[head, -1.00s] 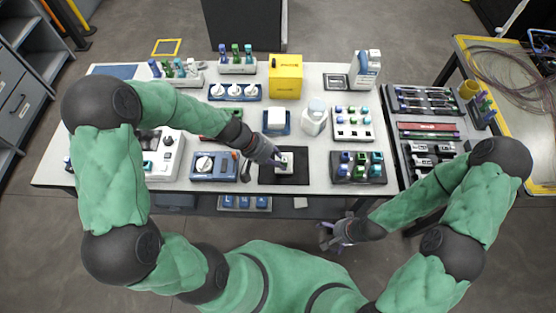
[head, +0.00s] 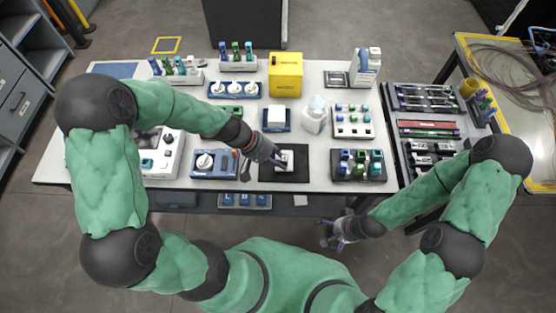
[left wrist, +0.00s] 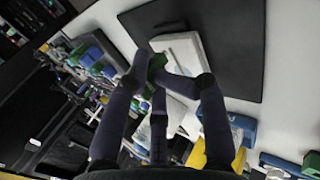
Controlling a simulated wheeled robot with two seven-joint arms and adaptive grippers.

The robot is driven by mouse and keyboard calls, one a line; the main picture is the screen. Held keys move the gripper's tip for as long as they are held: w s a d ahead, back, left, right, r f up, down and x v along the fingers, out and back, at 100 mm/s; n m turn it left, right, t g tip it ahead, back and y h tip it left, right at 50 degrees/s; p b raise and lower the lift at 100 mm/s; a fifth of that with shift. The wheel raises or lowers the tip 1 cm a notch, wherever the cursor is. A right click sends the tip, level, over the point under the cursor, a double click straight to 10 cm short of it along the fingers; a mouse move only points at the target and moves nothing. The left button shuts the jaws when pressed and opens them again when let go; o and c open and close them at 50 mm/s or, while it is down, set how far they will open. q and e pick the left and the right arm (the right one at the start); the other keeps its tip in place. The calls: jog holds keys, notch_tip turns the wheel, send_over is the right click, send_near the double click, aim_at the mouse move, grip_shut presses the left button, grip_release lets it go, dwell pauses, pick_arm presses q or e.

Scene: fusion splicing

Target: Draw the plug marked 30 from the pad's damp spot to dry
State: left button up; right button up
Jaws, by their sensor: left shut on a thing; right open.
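The white pad (head: 288,167) lies on a black mat (head: 268,176) near the table's front edge. My left gripper (head: 281,161) is low over the pad. The pad also shows in the left wrist view (left wrist: 184,50), between and beyond the fingertips. There my left gripper (left wrist: 160,72) is shut on a small green plug (left wrist: 156,66), whose end is at or near the pad's edge. I cannot tell whether it touches the pad. Its marking and the damp spot cannot be made out. My right gripper (head: 340,232) is open and empty, in front of the table.
A blue device (head: 214,164) stands left of the mat and a dark rack of plugs (head: 358,174) right of it. Behind are a white bottle (head: 314,116) and a yellow box (head: 286,76). A tool tray (head: 425,129) stands at the right.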

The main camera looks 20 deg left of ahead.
pick_arm(q)
jog(key=shift+r+p, duration=1.25)
jog(key=shift+r, duration=0.65)
